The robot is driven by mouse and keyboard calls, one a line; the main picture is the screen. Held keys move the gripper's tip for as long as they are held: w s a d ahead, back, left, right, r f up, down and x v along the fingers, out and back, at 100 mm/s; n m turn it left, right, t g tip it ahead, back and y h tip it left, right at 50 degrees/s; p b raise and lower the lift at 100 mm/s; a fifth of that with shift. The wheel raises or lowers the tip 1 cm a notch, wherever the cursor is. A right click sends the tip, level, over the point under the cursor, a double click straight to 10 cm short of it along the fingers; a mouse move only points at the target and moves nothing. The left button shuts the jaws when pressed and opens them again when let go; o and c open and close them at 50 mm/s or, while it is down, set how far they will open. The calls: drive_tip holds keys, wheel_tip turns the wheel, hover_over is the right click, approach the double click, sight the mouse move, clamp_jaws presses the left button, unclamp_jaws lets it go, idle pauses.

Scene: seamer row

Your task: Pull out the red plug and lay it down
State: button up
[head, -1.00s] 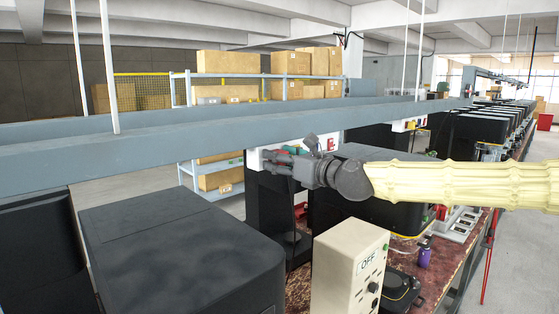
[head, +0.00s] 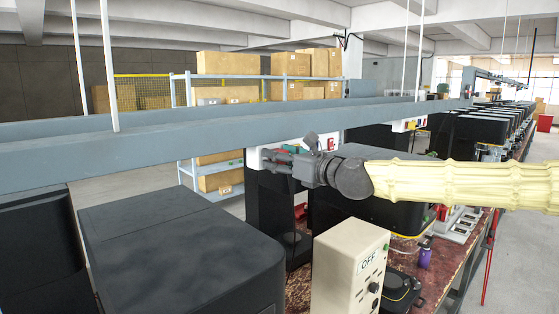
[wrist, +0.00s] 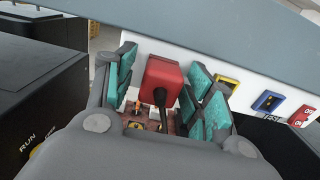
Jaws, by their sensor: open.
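The red plug (wrist: 163,78) shows in the wrist view, with a black cable hanging from its near face. It is at the white socket strip (wrist: 255,88) under the beam; the contact behind it is hidden. My gripper (wrist: 160,92) is open, with teal pads on both sides of the plug. Gaps seem to show between pads and plug, and I cannot tell whether any pad touches. In the head view my gripper (head: 272,158) is at the strip below the beam, and it hides the plug.
A grey beam (head: 220,140) runs just above my gripper. A blue socket (wrist: 268,101) and a red switch (wrist: 301,116) sit right of the plug. Below are a black machine (head: 180,245), a beige control box marked OFF (head: 345,265) and a purple bottle (head: 425,257).

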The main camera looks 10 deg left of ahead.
clamp_jaws()
idle(0.3)
drive_tip(key=shift+d+f, duration=0.1)
drive_tip(key=shift+s+d, duration=0.15)
drive_tip(key=shift+b+v, duration=0.6)
drive_tip(key=shift+v, duration=2.1)
